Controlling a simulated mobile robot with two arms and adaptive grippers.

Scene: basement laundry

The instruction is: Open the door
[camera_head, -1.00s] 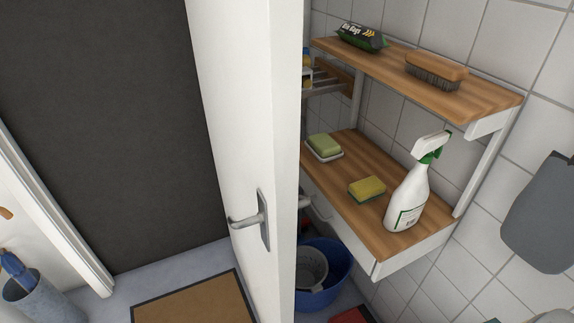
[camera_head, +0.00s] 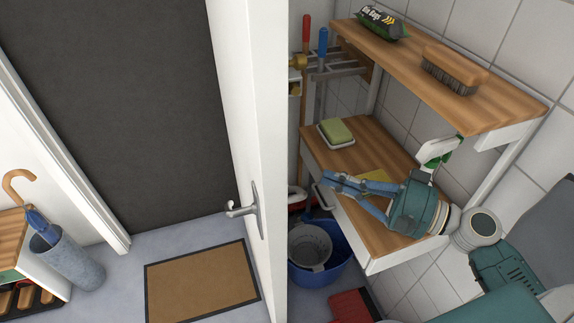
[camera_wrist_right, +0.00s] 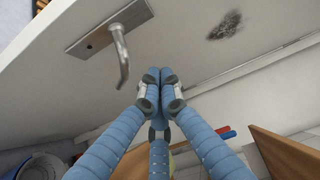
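The white door (camera_head: 235,95) stands partly open, its edge toward me, with the dark doorway area to its left. A metal lever handle (camera_head: 243,209) sits on its left face. In the right wrist view the door's other face (camera_wrist_right: 200,60) fills the upper part, with a lever handle (camera_wrist_right: 122,52) left of the fingertips. My right gripper (camera_head: 326,183) is to the right of the door, in front of the shelf unit. In the wrist view its blue fingers (camera_wrist_right: 160,76) meet at the tips with nothing between them. My left gripper is not in view.
The wooden shelf (camera_head: 375,150) holds a soap dish, sponge and spray bottle, partly hidden by my right arm. A brush (camera_head: 455,68) lies on the upper shelf. A blue bucket (camera_head: 325,268) stands below. A doormat (camera_head: 200,283) and umbrella stand (camera_head: 72,262) are left of the door.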

